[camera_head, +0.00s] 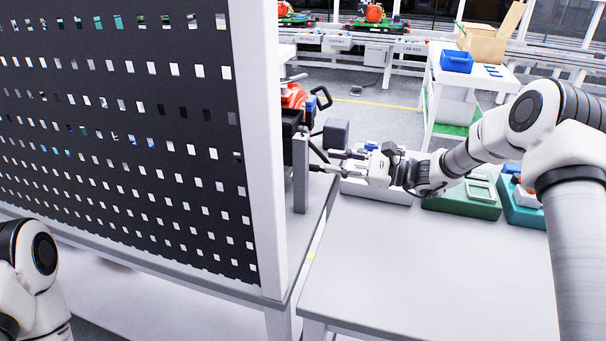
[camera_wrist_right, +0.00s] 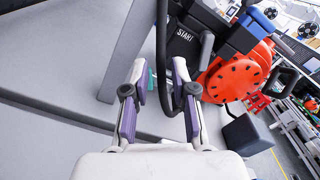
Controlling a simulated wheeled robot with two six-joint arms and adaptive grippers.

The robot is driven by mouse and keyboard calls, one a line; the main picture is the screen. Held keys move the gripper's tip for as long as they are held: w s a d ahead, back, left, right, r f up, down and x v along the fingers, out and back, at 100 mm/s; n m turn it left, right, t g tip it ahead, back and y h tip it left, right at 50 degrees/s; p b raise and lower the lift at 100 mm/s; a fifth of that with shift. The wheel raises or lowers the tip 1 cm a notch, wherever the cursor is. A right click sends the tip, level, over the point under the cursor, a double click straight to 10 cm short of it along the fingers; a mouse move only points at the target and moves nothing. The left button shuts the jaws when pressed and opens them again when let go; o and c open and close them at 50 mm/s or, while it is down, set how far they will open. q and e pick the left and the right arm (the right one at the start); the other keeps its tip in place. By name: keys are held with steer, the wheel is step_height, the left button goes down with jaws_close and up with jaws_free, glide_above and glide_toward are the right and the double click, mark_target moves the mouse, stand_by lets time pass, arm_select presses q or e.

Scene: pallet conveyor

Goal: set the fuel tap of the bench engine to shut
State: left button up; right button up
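The bench engine (camera_head: 294,97) is red and black and partly hidden behind the pegboard's edge post in the head view. In the right wrist view its red round housing (camera_wrist_right: 236,74) and a black part marked START (camera_wrist_right: 184,37) show close up. I cannot pick out the fuel tap or its setting. My right gripper (camera_head: 327,160) points left at the engine's near side, beside a grey upright post. In the wrist view its purple-padded fingers (camera_wrist_right: 160,72) stand apart. A black hose (camera_wrist_right: 162,65) runs between or just beyond them; I cannot tell which. My left gripper is out of view.
The black perforated panel (camera_head: 120,130) blocks the left side. Green trays (camera_head: 466,198) lie at the table's back right. The table's front is clear. A white cart with a blue bin (camera_head: 457,61) stands behind.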

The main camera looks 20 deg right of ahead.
steer(key=f, duration=0.5)
steer(key=shift+w+d+f, duration=0.2)
steer(key=shift+d+f, duration=0.05)
steer(key=shift+d, duration=0.05)
steer(key=x, duration=0.2)
steer(key=p+x, duration=0.1)
steer(key=x, duration=0.5)
steer(key=shift+w+d+f, duration=0.1)
steer(key=shift+d+f, duration=0.05)
steer(key=shift+f, duration=0.25)
steer(key=shift+w+d+f, duration=0.1)
steer(key=shift+w, duration=0.05)
jaws_close()
